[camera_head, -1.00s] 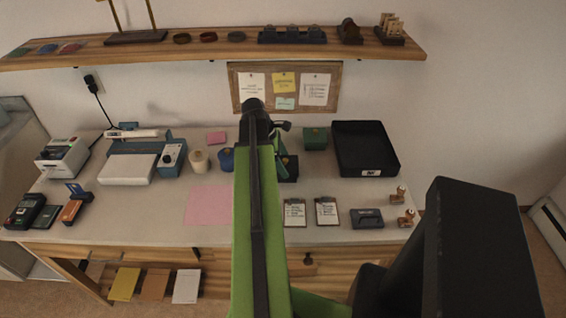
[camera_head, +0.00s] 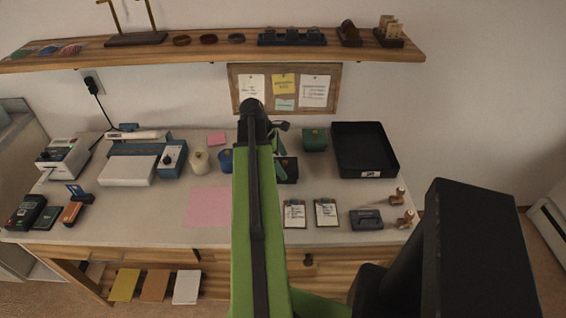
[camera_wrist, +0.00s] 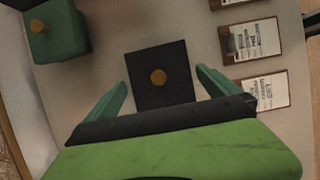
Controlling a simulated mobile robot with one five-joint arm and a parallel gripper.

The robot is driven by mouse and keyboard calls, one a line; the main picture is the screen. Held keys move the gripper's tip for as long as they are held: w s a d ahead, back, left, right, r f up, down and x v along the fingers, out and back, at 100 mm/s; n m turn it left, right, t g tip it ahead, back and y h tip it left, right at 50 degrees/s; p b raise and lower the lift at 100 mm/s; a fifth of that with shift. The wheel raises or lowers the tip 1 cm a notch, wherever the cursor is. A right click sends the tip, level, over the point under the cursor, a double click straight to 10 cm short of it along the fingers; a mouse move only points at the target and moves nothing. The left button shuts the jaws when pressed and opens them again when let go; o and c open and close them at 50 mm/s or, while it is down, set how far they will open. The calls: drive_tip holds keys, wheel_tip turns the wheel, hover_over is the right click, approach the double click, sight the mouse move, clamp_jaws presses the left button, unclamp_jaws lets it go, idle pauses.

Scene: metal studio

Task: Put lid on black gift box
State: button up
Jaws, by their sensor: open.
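A black square piece with a round gold knob (camera_wrist: 160,60) shows in the middle of the wrist view. I cannot tell from above whether it is the lid alone or the lid resting on the black gift box. In the head view a black box shape (camera_head: 290,170) shows beside my arm, which partly hides it. My gripper (camera_wrist: 161,82) is open and empty. Its two green fingers are apart, one to each side of the near part of the black piece. In the head view my gripper (camera_head: 277,137) is seen from behind, largely covered by my arm.
A green box with a gold knob (camera_head: 315,139) and a large black tray (camera_head: 391,167) stand to the right. Two clipboards (camera_head: 294,213) (camera_head: 326,211) lie in front. A blue cup (camera_head: 226,160) and a cream cup (camera_head: 199,162) stand left. A pink sheet (camera_head: 208,206) lies flat.

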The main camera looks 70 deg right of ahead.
drive_tip(key=p+v, duration=1.4)
drive_tip(key=v, duration=0.2)
drive_tip(key=shift+r, duration=0.2)
drive_tip(key=shift+w, duration=0.15)
drive_tip(key=w+a+f+n+t+h, duration=0.15)
drive_tip(key=w+a+n, duration=0.45)
drive_tip(key=w+a, duration=1.9)
drive_tip(key=w+a+f+m+t+y, duration=0.1)
drive_tip(key=a+m, duration=0.9)
drive_tip(key=a, duration=2)
drive_tip(key=shift+w+t+y+b, duration=0.4)
drive_tip(key=shift+w+t+y, duration=0.45)
drive_tip(key=shift+w+y, duration=0.2)
